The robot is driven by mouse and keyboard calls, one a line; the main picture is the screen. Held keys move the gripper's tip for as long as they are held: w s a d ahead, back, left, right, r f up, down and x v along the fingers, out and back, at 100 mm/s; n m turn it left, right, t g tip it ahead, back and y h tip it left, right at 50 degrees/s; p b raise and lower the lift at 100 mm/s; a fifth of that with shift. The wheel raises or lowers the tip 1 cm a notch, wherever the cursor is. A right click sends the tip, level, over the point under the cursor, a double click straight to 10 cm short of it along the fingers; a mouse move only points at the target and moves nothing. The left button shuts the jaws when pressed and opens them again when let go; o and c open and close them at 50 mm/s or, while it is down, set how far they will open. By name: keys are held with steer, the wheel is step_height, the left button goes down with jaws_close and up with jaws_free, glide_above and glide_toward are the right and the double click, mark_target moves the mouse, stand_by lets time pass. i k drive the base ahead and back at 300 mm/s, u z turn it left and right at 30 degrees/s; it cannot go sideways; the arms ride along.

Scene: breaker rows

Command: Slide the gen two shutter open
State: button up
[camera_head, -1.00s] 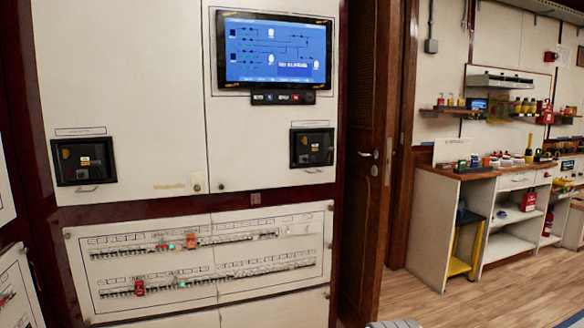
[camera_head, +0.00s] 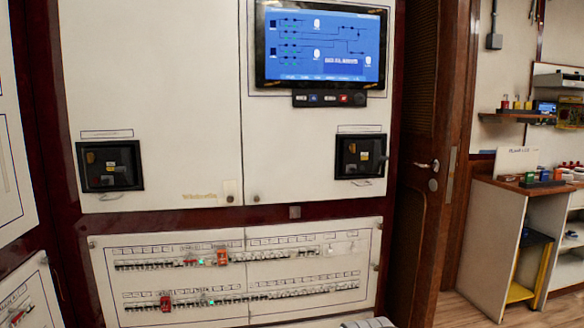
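Two black breaker units are set in the white cabinet doors, one on the left (camera_head: 110,166) and one on the right (camera_head: 360,156). Each has a dark recessed face with a small yellow mark, a label plate above and a small handle below. The lettering is too small to read, so I cannot tell which is gen two or how its shutter stands. My gripper is not in view. A grey ribbed part, likely of my arm, shows at the bottom edge, well below the right unit.
A blue display screen (camera_head: 320,45) is above the right unit. A lower panel (camera_head: 235,272) holds breaker rows with red tags and green lights. A brown wooden door (camera_head: 415,190) with a handle is to the right, then a workbench (camera_head: 500,225) and open wooden floor.

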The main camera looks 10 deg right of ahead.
mark_target(349, 169)
steer(key=z, duration=0.15)
steer(key=i, duration=1.05)
steer(key=z, duration=0.8)
steer(key=k, duration=0.75)
steer(key=z, duration=0.2)
steer(key=i, duration=0.85)
steer(key=u, duration=0.1)
